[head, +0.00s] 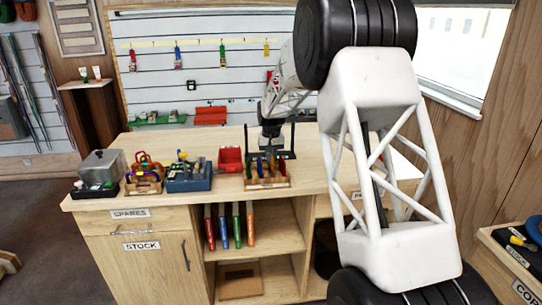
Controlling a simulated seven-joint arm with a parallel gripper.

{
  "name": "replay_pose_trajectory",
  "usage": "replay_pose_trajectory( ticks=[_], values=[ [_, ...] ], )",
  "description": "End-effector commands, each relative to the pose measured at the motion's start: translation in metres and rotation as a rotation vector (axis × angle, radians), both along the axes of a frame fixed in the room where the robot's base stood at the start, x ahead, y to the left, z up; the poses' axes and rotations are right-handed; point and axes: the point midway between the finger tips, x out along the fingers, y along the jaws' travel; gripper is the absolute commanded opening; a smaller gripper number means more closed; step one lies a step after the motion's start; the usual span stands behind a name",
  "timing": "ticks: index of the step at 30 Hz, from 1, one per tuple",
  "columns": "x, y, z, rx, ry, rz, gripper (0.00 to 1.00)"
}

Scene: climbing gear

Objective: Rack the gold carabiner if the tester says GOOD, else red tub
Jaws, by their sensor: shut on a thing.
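A red tub (230,159) sits on the bench just left of the rack. A blue box (190,181) with small gear in it stands further left; I cannot tell whether it is the tester, and no GOOD reading is legible.
A wooden tray of coloured carabiners (144,180) and a dark tray with a grey cover (101,170) stand at the left of the bench (120,205). Gear hangs on the slatted wall (150,80) behind. My arm hides the bench's right part. Bare bench top lies in front of the containers.

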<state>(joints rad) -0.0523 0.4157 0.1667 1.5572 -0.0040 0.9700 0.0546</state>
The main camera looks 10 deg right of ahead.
Motion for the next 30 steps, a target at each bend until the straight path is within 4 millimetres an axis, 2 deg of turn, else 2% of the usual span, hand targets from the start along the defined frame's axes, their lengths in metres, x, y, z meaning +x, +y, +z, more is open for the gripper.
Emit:
replay_pose_trajectory(
  ticks=[30],
  values=[
    [0.000,0.000,-0.017,0.000,0.001,0.000,0.00]
  ],
)
